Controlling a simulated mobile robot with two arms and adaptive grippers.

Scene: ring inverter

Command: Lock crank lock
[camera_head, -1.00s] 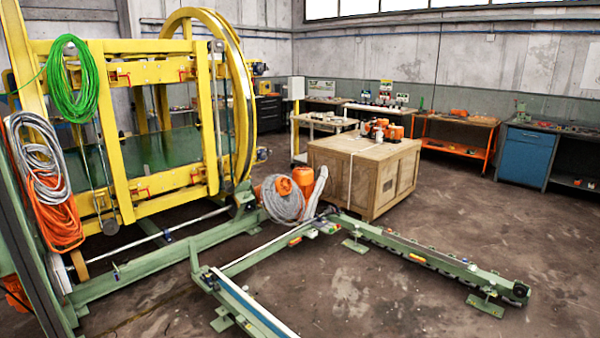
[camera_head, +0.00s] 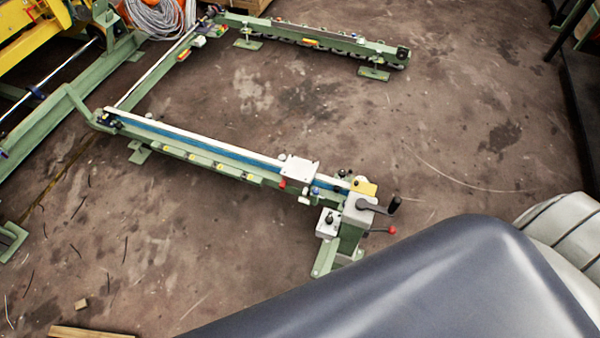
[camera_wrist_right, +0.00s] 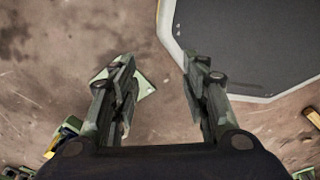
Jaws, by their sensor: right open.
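In the head view, a crank with a black handle (camera_head: 394,205) sits on the grey end block of a green rail (camera_head: 200,160). Just below it, a lever with a red knob (camera_head: 392,230) sticks out to the right; it looks like the crank lock. My right gripper (camera_wrist_right: 158,65) is open and empty in the right wrist view, above the floor. Neither the crank nor the red-knobbed lever can be made out in that view. My left gripper is in neither view.
A white carriage plate (camera_head: 299,170) sits on the rail, and a small grey control box (camera_head: 328,223) is beside the end block. Another green rail (camera_head: 310,38) lies at the back. The concrete floor (camera_head: 460,150) right of the crank is clear. My own dark body fills the lower right.

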